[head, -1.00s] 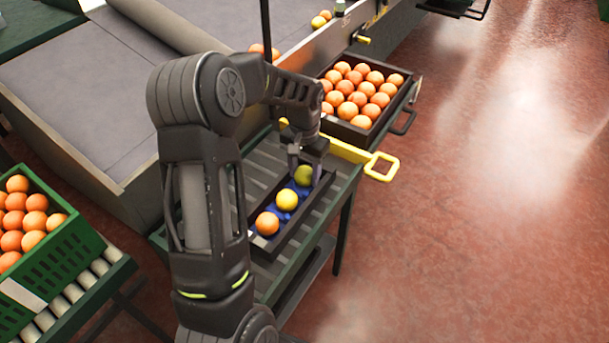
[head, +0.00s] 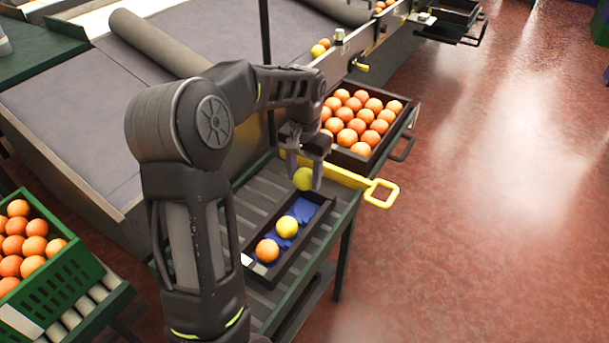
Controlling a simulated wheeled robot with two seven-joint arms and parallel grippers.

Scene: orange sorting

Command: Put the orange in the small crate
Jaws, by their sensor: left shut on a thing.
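My left gripper (head: 303,172) is shut on a yellow-green fruit (head: 303,180) and holds it above the far end of a small dark tray (head: 262,218) with a blue lining. In that tray lie an orange (head: 267,250) at the near end and a yellow fruit (head: 287,227) in the middle; the far part shows bare blue lining. A black crate (head: 402,128) with several oranges stands just beyond the gripper to the right. My right gripper is not in view.
The tray rests on a slatted stand (head: 247,211) with a yellow handle (head: 382,193) at its right. A green crate (head: 60,280) of oranges is at the lower left. A grey belt (head: 75,110) fills the upper left. The red floor on the right is clear.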

